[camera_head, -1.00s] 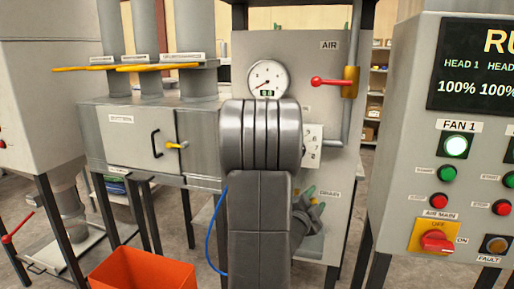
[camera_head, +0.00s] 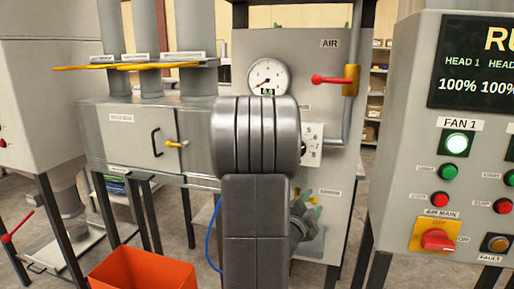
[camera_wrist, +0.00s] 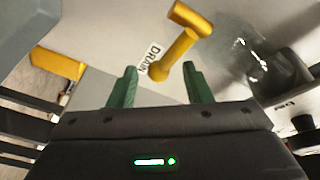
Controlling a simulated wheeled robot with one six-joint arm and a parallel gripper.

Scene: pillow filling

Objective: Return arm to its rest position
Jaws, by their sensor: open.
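My arm (camera_head: 256,230) stands upright in the middle of the head view and hides part of the grey air panel (camera_head: 290,50). My gripper (camera_head: 310,194) shows only partly at its right, low in front of the panel near the drain label. In the wrist view its two green fingers (camera_wrist: 160,80) are apart with nothing gripped. A yellow drain handle (camera_wrist: 175,55) lies just beyond the fingertips, with its near end between them in the picture. I cannot tell whether it touches them. The drain label (camera_wrist: 153,62) is beside it.
A control cabinet (camera_head: 410,150) with buttons and a red air main switch (camera_head: 437,240) stands on the right. A grey machine with a door (camera_head: 130,135) is on the left. An orange bin (camera_head: 145,270) sits on the floor. A red-handled air valve (camera_head: 335,81) is above.

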